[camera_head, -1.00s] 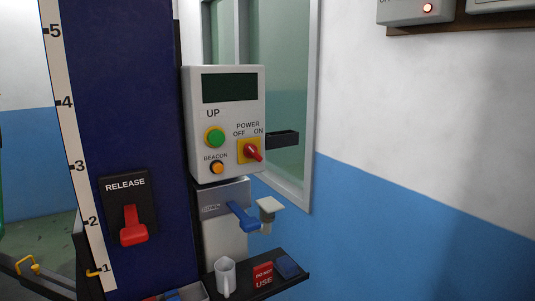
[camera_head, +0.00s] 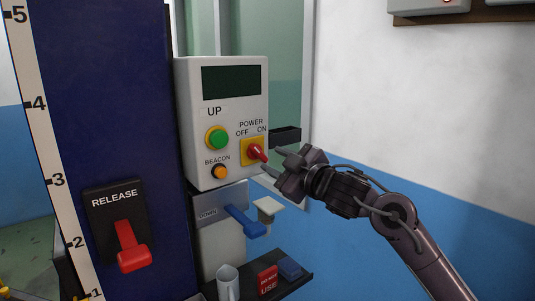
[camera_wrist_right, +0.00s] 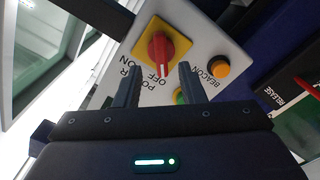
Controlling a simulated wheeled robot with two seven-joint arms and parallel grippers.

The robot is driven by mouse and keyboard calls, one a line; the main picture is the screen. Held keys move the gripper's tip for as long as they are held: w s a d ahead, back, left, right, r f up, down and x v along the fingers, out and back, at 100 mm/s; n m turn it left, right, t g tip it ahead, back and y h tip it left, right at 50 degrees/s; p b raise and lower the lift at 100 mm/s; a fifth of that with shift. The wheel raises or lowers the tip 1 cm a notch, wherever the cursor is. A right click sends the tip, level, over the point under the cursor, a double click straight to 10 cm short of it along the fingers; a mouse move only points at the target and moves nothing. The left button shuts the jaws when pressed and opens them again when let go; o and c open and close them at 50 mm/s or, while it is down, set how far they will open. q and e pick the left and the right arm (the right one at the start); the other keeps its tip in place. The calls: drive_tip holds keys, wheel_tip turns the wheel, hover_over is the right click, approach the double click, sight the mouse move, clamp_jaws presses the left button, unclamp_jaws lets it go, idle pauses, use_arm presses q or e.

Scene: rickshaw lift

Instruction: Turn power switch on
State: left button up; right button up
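The grey control box (camera_head: 232,178) has a dark blank screen. Its red power switch (camera_head: 256,152) sits on a yellow plate below the words POWER, OFF and ON. In the right wrist view the red switch (camera_wrist_right: 165,50) lies just beyond the fingertips, its white mark on the side of the word OFF. My right gripper (camera_head: 270,161) comes in from the right, close in front of the switch. Its fingers (camera_wrist_right: 160,68) are apart, with nothing gripped between them; contact with the switch cannot be told. My left gripper is out of view.
A green UP button (camera_head: 217,139) and an orange BEACON button (camera_head: 220,172) are left of the switch. A red RELEASE lever (camera_head: 131,248) is on the blue column.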

sight(261, 155)
drive_tip(key=p+x, duration=0.1)
drive_tip(key=x, duration=0.3)
drive_tip(key=shift+w+a, duration=0.1)
drive_tip(key=shift+a, duration=0.1)
clamp_jaws()
